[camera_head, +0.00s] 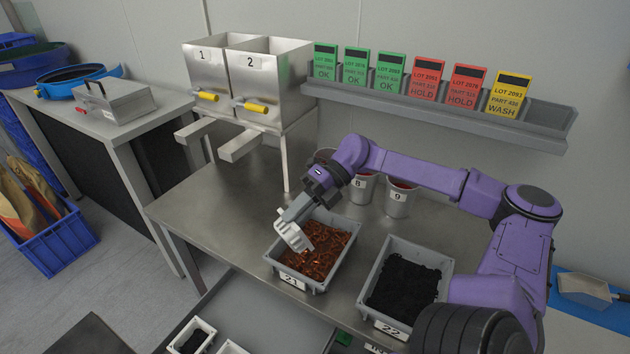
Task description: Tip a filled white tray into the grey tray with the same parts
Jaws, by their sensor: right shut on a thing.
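My right gripper (296,207) reaches in from the right on the purple arm and is shut on a pale slotted thing (291,234). That thing is tilted over the left part of grey tray 21 (326,283); it may be a small white tray, but its shape is unclear. Tray 21 holds orange-brown parts (325,250). Grey tray 22 (364,304), to its right, holds black parts (405,287). A small white tray (177,347) with dark contents is at the bottom edge, with part of another pale tray (232,348) beside it. My left gripper is out of view.
Numbered cups (398,203) stand behind the grey trays, partly hidden by my arm. Metal hoppers 1 and 2 (262,85) rise at the back left. A wall rail (440,108) carries green, red and yellow lot cards. The steel table (210,205) is clear left of tray 21.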

